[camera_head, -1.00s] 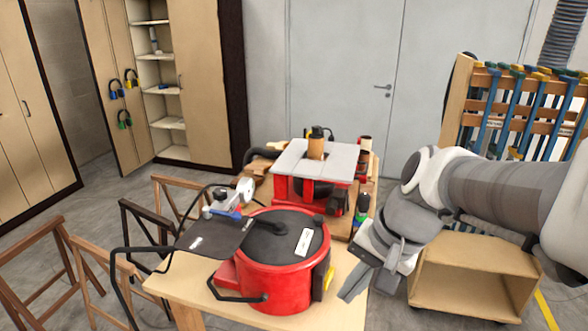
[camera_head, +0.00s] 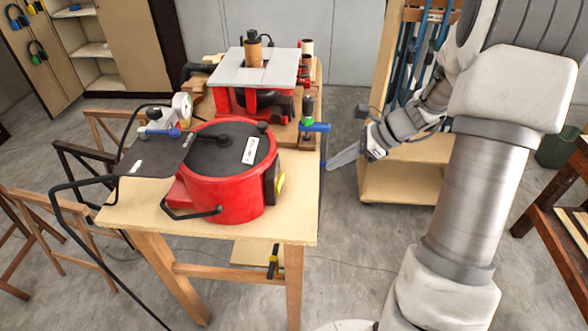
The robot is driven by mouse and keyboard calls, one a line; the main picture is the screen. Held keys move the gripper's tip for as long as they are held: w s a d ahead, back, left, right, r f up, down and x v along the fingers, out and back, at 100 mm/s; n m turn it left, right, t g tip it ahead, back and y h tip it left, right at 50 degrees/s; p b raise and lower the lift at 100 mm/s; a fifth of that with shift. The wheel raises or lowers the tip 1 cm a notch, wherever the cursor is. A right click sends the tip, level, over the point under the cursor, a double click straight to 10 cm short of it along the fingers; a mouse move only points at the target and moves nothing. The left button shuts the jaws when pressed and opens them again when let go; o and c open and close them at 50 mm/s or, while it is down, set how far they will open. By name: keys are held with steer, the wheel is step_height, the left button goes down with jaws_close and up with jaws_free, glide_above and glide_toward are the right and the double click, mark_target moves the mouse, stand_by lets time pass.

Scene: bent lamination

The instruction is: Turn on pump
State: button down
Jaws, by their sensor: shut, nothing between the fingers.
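The likely pump is a red round machine (camera_head: 232,187) with a dark lid and a pale label, on the near part of a wooden table. A yellow-marked dark part is on its right side, and a black handle or pipe is at its front. No switch can be made out clearly.
A blue clamp (camera_head: 316,127) on the table's right edge stands between my gripper and the machines. A red tool with a grey top (camera_head: 252,75) stands at the table's back. A wooden clamp rack (camera_head: 403,170) is behind my gripper.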

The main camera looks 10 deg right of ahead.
mark_target(280, 183)
steer(key=shift+w+d+f+m, duration=0.25)
steer(key=shift+d+f+m, duration=0.2)
steer(key=shift+d, duration=0.1)
steer(key=p+x, duration=0.1)
steer(key=x, duration=0.8)
steer(key=shift+w+a+f, duration=0.1)
steer(key=shift+a+f, duration=0.05)
steer(key=shift+a, duration=0.05)
steer(key=shift+w+a+f+p, duration=0.1)
steer(key=shift+w+a+p, duration=0.2)
steer(key=shift+a, duration=0.35)
steer(key=shift+w+a+p, duration=0.1)
steer(key=shift+w+a, duration=0.3)
steer(key=shift+a, duration=0.25)
steer(key=shift+w+a+f+p, duration=0.15)
steer(key=shift+w+a, duration=0.2)
steer(key=shift+a, duration=0.3)
